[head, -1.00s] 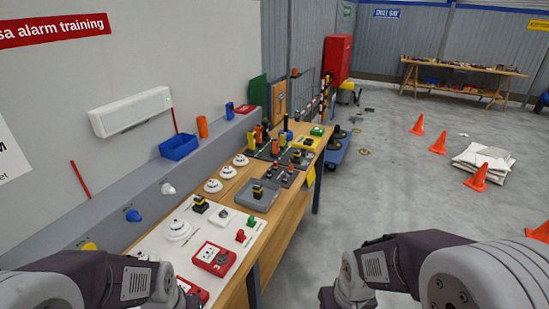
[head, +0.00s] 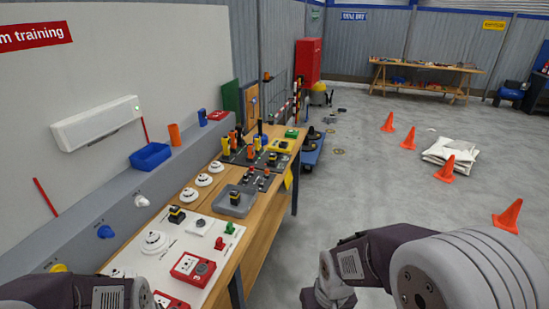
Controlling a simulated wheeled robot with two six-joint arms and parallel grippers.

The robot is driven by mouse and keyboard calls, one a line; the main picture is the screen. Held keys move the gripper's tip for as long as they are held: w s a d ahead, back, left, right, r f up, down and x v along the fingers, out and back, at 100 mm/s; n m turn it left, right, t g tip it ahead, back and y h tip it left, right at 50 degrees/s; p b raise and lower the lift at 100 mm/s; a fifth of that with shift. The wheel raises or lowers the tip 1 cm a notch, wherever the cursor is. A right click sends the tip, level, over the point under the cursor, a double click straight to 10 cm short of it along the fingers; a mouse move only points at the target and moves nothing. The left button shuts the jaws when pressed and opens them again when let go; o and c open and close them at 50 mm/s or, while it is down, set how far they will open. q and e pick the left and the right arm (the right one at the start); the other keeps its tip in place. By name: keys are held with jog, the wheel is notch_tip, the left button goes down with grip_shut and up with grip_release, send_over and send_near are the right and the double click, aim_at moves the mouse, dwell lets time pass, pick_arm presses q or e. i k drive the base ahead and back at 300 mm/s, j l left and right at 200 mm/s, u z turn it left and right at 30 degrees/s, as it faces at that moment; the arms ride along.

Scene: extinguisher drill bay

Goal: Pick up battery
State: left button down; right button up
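A small black block with a yellow band (head: 177,214), which looks like a battery, sits on the white board (head: 208,248) on the wooden bench. A similar black and yellow block (head: 234,195) stands in the grey tray (head: 237,211) just behind the board. They are too small to tell for certain. Parts of my two arms show along the bottom edge, well short of both blocks, but neither gripper shows, so their state is hidden.
Round white detectors (head: 188,195) and red call points (head: 193,267) lie on the bench. A blue bin (head: 150,156) sits on the wall ledge. Orange cones (head: 508,214) and white sacks (head: 450,150) stand on the floor at right.

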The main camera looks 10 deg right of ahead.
aim_at(234, 194)
jog(key=i+l+z, duration=0.15)
jog(key=i+z, duration=0.25)
jog(key=i, duration=0.35)
jog(key=i+j+z, duration=0.1)
jog(key=i+z, duration=0.3)
jog(key=i, duration=0.35)
